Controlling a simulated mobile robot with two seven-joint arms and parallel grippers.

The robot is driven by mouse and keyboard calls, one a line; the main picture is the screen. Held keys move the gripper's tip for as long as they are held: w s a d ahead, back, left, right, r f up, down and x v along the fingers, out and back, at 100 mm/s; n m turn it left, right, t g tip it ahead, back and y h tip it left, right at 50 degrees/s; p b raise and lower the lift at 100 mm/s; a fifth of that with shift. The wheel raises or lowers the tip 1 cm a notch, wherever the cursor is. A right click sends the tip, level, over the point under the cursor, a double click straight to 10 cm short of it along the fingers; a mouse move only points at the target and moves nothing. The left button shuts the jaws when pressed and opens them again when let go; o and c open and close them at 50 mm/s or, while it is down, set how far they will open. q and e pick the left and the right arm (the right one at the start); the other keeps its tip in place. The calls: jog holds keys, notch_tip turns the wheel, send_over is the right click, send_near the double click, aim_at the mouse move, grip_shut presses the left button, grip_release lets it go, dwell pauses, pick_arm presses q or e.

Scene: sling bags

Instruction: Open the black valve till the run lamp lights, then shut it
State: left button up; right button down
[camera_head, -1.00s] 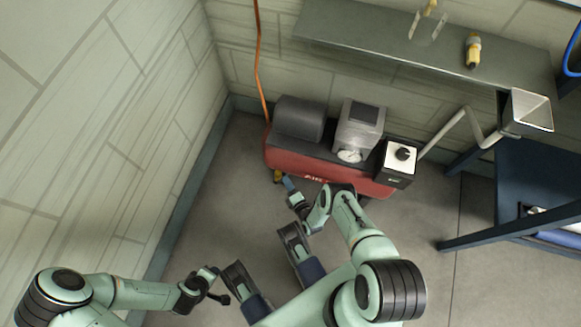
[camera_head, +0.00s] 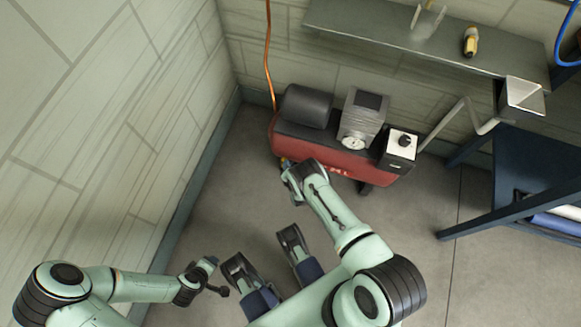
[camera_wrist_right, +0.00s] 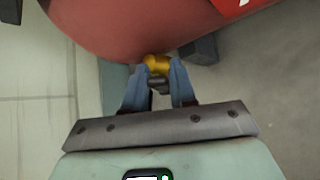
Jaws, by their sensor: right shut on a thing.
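The black valve (camera_wrist_right: 160,84) shows in the right wrist view as a small dark handle below a yellow brass fitting (camera_wrist_right: 157,65), under the red tank. My right gripper (camera_wrist_right: 161,72) has its blue fingers on either side of the handle and is shut on it. In the head view my right gripper (camera_head: 287,164) reaches the tank's lower left end, where the valve is mostly hidden. My left gripper (camera_head: 212,277) hangs apart over the floor at lower left; its jaws are unclear. I cannot make out a lit run lamp.
The red compressor tank (camera_head: 330,157) carries a dark motor (camera_head: 307,106), a grey unit with a gauge (camera_head: 361,118) and a black box with a knob (camera_head: 402,145). A grey shelf (camera_head: 400,35) is above. A dark blue table (camera_head: 530,170) stands right. Floor between is clear.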

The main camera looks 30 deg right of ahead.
dwell(0.5)
jog(key=c, duration=1)
grip_release()
jog(key=shift+r, duration=0.1)
pick_arm(q)
jog(key=s+d+r+g+h+p, duration=0.1)
jog(key=s+d+r+g+p, duration=0.1)
jog(key=s+d+r+p, duration=0.2)
jog(key=shift+s+r+m+g+p, duration=0.3)
jog(key=shift+s+r+p, duration=0.45)
jog(key=shift+s, duration=1.15)
pick_arm(e)
jog(key=v, duration=1.3)
pick_arm(q)
jog(key=shift+r, duration=0.15)
pick_arm(e)
jog(key=shift+a+r, duration=0.1)
pick_arm(q)
jog(key=shift+a, duration=0.1)
